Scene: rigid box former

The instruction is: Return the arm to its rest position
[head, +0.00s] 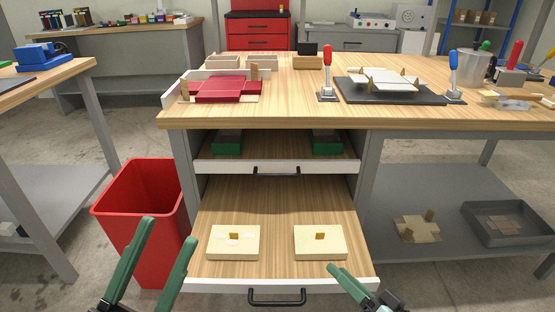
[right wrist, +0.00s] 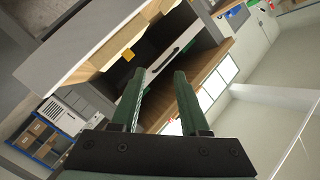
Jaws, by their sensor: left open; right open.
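My left gripper (head: 170,231) is at the lower left of the head view, its two green fingers spread apart with nothing between them. It shows in front of the red bin. My right gripper (head: 345,278) is at the bottom of the head view, by the front right corner of the lower drawer, and is partly cut off by the frame edge. In the right wrist view its green fingers (right wrist: 160,74) are apart and empty. The lower drawer (head: 275,195) is pulled out and holds two pale wooden blocks (head: 233,242) (head: 320,242), each with a small brown tab on top.
The upper drawer (head: 228,166) is pulled out less and holds dark green pieces. The red bin (head: 140,205) stands left of the drawers. The workbench (head: 290,110) carries a red former, a dark plate and toggle clamps. A grey shelf (head: 455,235) lies at right.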

